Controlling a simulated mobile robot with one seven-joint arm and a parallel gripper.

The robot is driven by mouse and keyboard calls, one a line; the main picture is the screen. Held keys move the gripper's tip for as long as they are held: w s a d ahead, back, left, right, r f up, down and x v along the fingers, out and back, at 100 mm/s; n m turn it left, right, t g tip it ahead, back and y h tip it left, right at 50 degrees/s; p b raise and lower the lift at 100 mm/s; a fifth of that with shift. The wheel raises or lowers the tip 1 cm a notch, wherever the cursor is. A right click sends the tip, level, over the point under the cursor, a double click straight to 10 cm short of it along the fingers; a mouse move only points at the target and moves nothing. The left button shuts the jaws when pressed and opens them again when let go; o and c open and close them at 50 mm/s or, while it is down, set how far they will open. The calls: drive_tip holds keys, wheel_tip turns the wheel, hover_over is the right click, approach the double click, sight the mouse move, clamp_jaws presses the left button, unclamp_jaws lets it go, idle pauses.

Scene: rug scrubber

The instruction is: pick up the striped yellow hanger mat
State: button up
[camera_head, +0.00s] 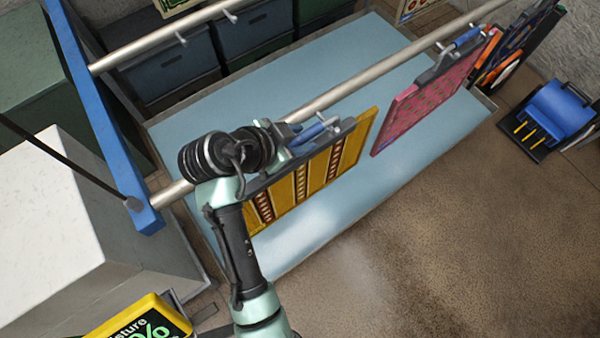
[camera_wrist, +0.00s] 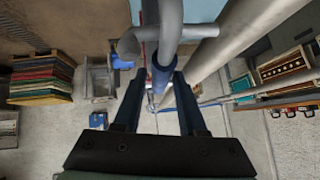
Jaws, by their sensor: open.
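The striped yellow hanger mat (camera_head: 347,152) hangs below the long metal rail, with brown-and-white stripes across its yellow face. My arm covers its left part in the head view. Its dark hanger bar has a blue grip (camera_head: 307,133) just under the rail. My gripper (camera_head: 288,137) is at the left end of that grip, its fingers partly hidden by my wrist. In the wrist view my gripper (camera_wrist: 159,78) is open, with the blue grip (camera_wrist: 161,74) and its grey hook (camera_wrist: 169,22) between or just beyond the fingertips. I cannot tell whether the fingers touch it.
The metal rail (camera_head: 375,72) runs close beside my gripper. A pink mat (camera_head: 428,98) hangs farther right on it, with dark mats (camera_head: 515,45) beyond. A blue upright post (camera_head: 95,110) stands at left. A pale blue panel (camera_head: 330,215) lies below; brown floor is open at lower right.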

drive_tip(key=shift+w+d+f, duration=0.25)
drive_tip(key=shift+f, duration=0.2)
clamp_jaws()
drive_tip(key=shift+w+r, duration=0.1)
drive_tip(key=shift+r, duration=0.1)
idle(0.9)
